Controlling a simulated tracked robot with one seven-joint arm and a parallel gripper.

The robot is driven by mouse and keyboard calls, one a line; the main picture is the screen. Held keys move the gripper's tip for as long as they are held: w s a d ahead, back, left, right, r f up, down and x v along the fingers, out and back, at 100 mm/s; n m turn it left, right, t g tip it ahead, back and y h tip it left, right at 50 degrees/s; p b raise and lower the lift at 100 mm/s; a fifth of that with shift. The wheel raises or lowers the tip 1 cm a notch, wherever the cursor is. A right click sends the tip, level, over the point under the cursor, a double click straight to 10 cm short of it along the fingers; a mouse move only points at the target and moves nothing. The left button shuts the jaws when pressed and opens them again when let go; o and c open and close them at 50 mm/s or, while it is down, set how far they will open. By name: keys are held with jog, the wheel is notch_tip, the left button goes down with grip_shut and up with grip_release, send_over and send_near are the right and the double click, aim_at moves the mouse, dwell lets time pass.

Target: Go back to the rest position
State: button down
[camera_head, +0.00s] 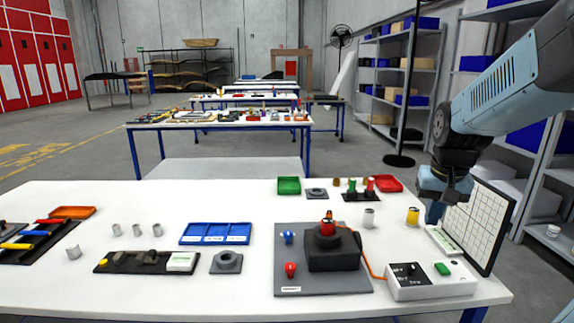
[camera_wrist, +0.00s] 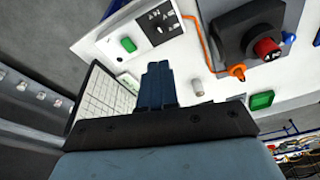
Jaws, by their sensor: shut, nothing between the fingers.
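My gripper (camera_head: 435,211) hangs at the right side of the white worktable (camera_head: 120,215), between the yellow cylinder and the upright grid panel. In the wrist view my gripper (camera_wrist: 158,72) has its two blue fingers together with nothing between them. The arm comes in from the upper right in the head view. The fingertips are small and partly hidden by the wrist there, so their height over the table is hard to tell.
Close by are the grid panel (camera_head: 475,228), a yellow cylinder (camera_head: 413,216), a grey cylinder (camera_head: 369,218) and a white switch box (camera_head: 430,283). A black block with a red knob (camera_head: 327,230) stands left of the box. Shelves (camera_head: 408,80) stand behind on the right.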

jog(key=s+a+r+n+t, duration=0.3)
jog(key=s+a+r, duration=0.2)
jog(key=s+a, duration=0.3)
jog(key=s, duration=0.3)
jog(key=shift+s+r+y, duration=0.15)
jog(key=shift+r+y, duration=0.05)
jog(key=shift+y, duration=0.1)
jog(key=shift+d, duration=0.1)
